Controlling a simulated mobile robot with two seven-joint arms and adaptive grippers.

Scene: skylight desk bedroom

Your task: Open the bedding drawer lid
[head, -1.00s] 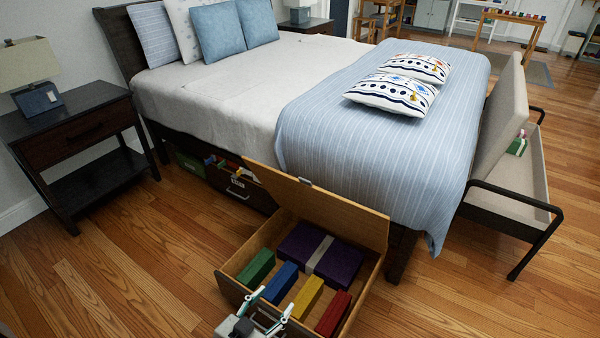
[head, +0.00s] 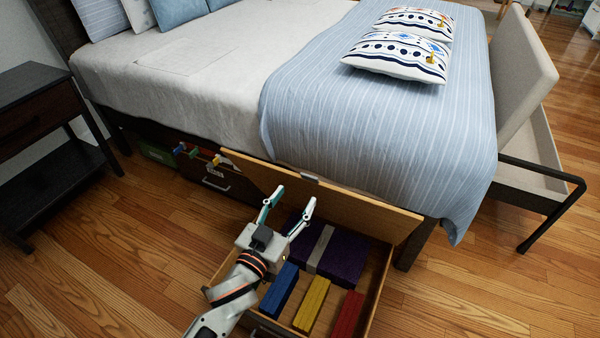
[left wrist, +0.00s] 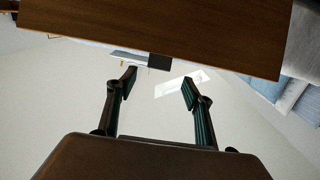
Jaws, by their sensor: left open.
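The bedding drawer (head: 379,290) is pulled out from under the bed's side. Its wooden lid (head: 370,207) stands raised along the bed side of the drawer, with a small metal catch (head: 311,177) at its upper edge. My left gripper (head: 294,196) is over the drawer, fingers spread and empty, in front of the lid's inner face. In the left wrist view the lid (left wrist: 150,30) crosses the top of the picture, beyond the open fingertips (left wrist: 159,82), with its dark catch (left wrist: 158,61) between them. I cannot tell whether a finger touches the lid. My right gripper is out of view.
The drawer holds a purple folded bundle (head: 345,258) and blue (head: 280,290), yellow (head: 311,305) and red (head: 347,315) blocks. The bed (head: 200,90) stands close behind the lid. A nightstand (head: 40,130) is at left, an open storage compartment (head: 550,180) at right.

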